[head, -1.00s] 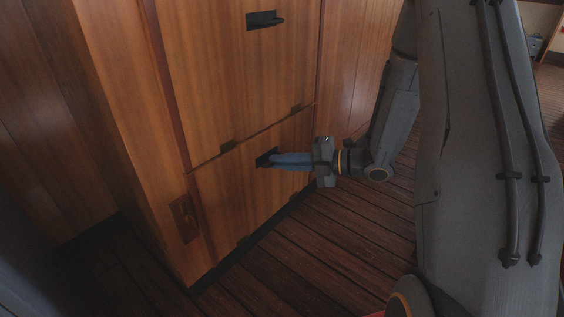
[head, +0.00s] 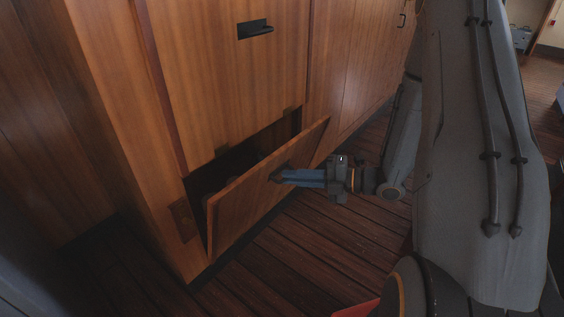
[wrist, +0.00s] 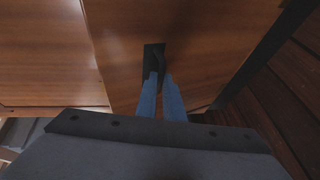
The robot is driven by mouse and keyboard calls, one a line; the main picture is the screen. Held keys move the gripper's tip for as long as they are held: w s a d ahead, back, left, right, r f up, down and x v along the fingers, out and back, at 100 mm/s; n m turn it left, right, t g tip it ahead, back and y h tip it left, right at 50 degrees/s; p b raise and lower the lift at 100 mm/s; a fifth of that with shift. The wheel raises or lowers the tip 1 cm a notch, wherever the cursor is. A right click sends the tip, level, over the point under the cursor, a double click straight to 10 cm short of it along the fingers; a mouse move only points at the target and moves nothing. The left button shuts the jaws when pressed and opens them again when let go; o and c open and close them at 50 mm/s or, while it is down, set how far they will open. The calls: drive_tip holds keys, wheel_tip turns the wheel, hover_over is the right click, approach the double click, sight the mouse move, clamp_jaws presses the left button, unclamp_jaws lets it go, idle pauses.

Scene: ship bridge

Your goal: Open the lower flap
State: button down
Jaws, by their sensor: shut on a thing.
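The lower flap (head: 245,203) is a wooden panel at the bottom of the cabinet. It is tilted outward at the top, with a dark gap behind its upper edge. My gripper (head: 283,177) is shut on the flap's dark handle, which is mostly hidden by the fingers in the head view. In the wrist view, the blue fingers of my gripper (wrist: 160,92) reach to the black handle (wrist: 154,58) on the flap's face (wrist: 205,50).
The upper panel (head: 225,90) is closed, with a black handle (head: 254,29). A small wooden fitting (head: 182,219) sits on the frame left of the flap. The plank floor (head: 300,245) in front of the flap is clear.

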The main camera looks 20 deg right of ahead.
drive_tip(key=shift+n+t+y, duration=0.4)
drive_tip(key=shift+t+y, duration=0.1)
drive_tip(key=shift+y, duration=0.2)
drive_tip(key=s+d+f, duration=0.2)
drive_tip(key=s+f, duration=0.1)
drive_tip(key=shift+d, duration=0.2)
drive_tip(key=c, duration=1.9)
unclamp_jaws()
drive_tip(key=shift+a, duration=0.1)
drive_tip(key=p+v, duration=0.3)
drive_tip(key=v, duration=0.5)
